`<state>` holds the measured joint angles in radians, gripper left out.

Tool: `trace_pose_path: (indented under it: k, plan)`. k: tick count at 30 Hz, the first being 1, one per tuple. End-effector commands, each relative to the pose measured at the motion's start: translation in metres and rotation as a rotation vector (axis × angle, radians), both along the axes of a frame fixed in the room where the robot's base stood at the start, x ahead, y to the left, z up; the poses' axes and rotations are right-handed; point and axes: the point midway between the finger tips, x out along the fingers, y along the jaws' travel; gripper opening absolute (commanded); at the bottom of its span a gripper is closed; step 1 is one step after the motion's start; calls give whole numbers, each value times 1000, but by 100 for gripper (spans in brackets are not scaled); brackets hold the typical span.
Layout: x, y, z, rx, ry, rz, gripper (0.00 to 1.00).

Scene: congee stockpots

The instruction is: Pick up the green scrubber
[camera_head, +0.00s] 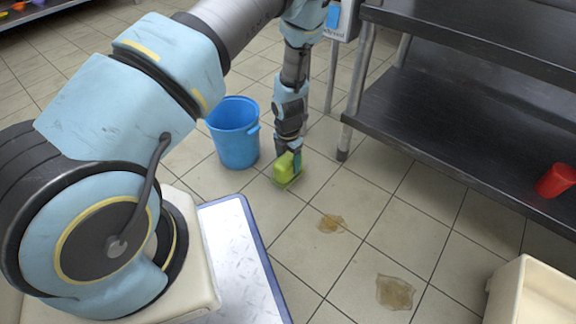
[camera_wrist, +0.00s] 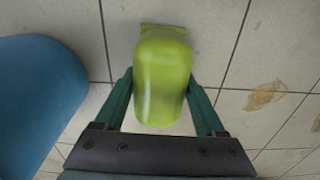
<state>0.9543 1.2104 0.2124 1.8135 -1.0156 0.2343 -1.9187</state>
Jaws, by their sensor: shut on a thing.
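The green scrubber (camera_head: 286,168) is at the end of my arm, near the tiled floor, just right of the blue bucket. In the wrist view the scrubber (camera_wrist: 163,80) sits between the two fingers, with a flat green part showing at its far end. My gripper (camera_head: 289,157) points down and is shut on the scrubber, one finger on each side; it also shows in the wrist view (camera_wrist: 160,95). I cannot tell whether the scrubber still touches the floor.
A blue bucket (camera_head: 234,132) stands close on the left. Brown spills (camera_head: 331,223) (camera_head: 395,292) lie on the tiles. A dark metal shelf (camera_head: 440,120) holding a red cup (camera_head: 555,180) is on the right. A cream bin (camera_head: 535,295) stands front right.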

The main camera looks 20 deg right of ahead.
Motion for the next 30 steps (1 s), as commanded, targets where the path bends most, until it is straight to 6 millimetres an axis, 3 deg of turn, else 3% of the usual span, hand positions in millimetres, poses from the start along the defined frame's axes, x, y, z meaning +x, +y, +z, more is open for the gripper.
trace_pose_path:
  k: [8, 18, 21, 30]
  plan:
    - [0, 0, 21, 0, -1, 0, 8]
    - [0, -1, 87, -1, -2, -1, 8]
    - [0, 0, 98, 0, 0, -1, 8]
    - [0, 0, 100, 0, 0, 0, 8]
